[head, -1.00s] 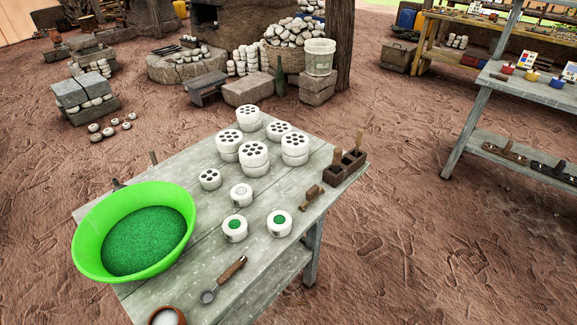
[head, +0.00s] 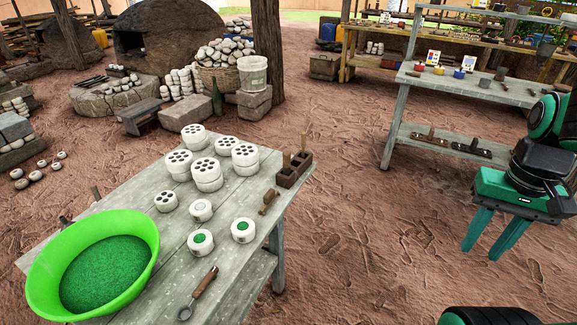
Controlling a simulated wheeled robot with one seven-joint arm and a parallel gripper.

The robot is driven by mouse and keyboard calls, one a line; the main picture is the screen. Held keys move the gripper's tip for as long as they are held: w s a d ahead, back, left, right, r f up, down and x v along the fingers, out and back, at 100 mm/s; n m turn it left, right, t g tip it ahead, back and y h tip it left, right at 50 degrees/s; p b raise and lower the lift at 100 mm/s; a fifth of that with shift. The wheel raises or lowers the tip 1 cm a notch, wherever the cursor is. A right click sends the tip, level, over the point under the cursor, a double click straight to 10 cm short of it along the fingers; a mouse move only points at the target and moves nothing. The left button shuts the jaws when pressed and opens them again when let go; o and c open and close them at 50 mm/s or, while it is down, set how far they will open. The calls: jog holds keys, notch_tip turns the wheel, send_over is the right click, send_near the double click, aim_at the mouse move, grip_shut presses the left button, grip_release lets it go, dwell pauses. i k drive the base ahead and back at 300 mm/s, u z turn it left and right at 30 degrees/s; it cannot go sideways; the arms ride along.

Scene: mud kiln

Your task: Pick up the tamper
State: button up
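A small brown wooden piece (head: 268,201), which looks like the tamper, lies near the right edge of the grey plank table (head: 236,268). I cannot tell its exact shape at this size. A brown wooden block (head: 289,180) with upright sticks stands just behind it, at the table's corner. My gripper (head: 487,250) is in the right of the head view, pointing down, with its two green fingers apart and nothing between them. It is well to the right of the table, away from the wooden piece.
White pots with holes (head: 206,172) and small cups with green or white contents (head: 201,242) stand on the table. A green basin (head: 137,262) sits at left and a wooden-handled scoop (head: 203,292) in front. A shelved bench (head: 400,115) stands behind my gripper. Bare ground lies between.

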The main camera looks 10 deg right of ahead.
aim_at(287, 154)
jog(key=u, duration=0.1)
jog(key=i, duration=1)
jog(key=z, duration=0.1)
